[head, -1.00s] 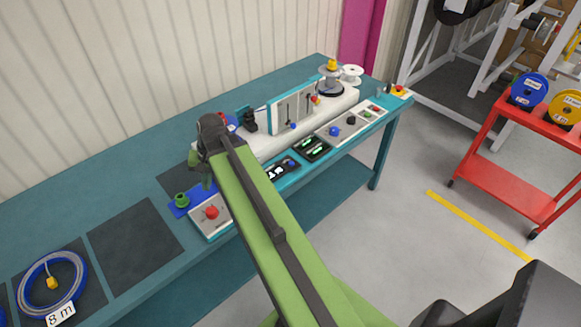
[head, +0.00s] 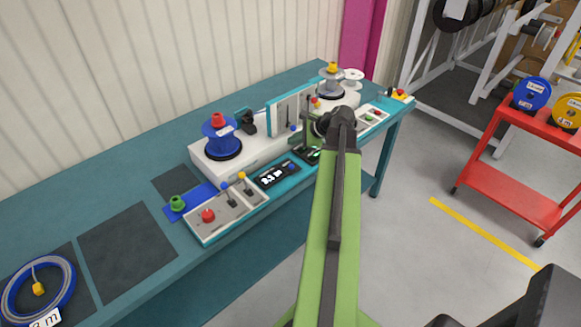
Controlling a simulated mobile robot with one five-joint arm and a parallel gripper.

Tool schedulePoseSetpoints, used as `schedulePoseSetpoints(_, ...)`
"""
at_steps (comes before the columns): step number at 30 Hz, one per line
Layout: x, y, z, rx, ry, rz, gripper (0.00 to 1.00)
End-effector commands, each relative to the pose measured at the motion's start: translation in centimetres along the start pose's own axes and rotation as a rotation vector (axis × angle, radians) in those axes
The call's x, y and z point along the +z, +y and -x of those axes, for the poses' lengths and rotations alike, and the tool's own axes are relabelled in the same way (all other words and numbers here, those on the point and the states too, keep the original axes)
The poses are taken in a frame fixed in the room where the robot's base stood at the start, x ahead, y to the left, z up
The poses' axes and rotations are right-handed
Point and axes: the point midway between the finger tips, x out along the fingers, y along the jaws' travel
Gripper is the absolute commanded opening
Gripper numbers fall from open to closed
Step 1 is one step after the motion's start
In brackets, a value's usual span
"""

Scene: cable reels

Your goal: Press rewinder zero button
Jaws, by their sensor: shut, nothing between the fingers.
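The rewinder is a long white and teal machine (head: 215,165) on the bench. On its front edge is a black display (head: 270,179) with a white reading that looks like 9.3 m. A small blue button (head: 292,166) sits at the display's right end; I cannot read whether it is marked zero. My gripper (head: 311,152) points down beyond the elbow of my green arm. It is shut and empty, over or close to the second panel with green marks, right of the blue button. My arm hides part of that panel, and contact cannot be told.
A control box (head: 228,212) with a red knob and levers stands left of the display. A coiled blue cable (head: 38,290) lies at left. A red cart (head: 515,165) stands right.

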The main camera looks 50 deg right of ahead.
Motion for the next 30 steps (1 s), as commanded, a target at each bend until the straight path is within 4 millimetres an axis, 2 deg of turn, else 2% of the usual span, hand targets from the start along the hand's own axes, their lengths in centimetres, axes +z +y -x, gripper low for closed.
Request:
schedulePoseSetpoints(8,-0.8,0.9,-1.2,0.002,0.000,0.002,0.00)
schedulePoseSetpoints(22,-4.1,4.3,-5.9,0.002,0.000,0.004,0.00)
schedulePoseSetpoints(30,-4.4,4.5,-6.2,0.002,-0.001,0.004,0.00)
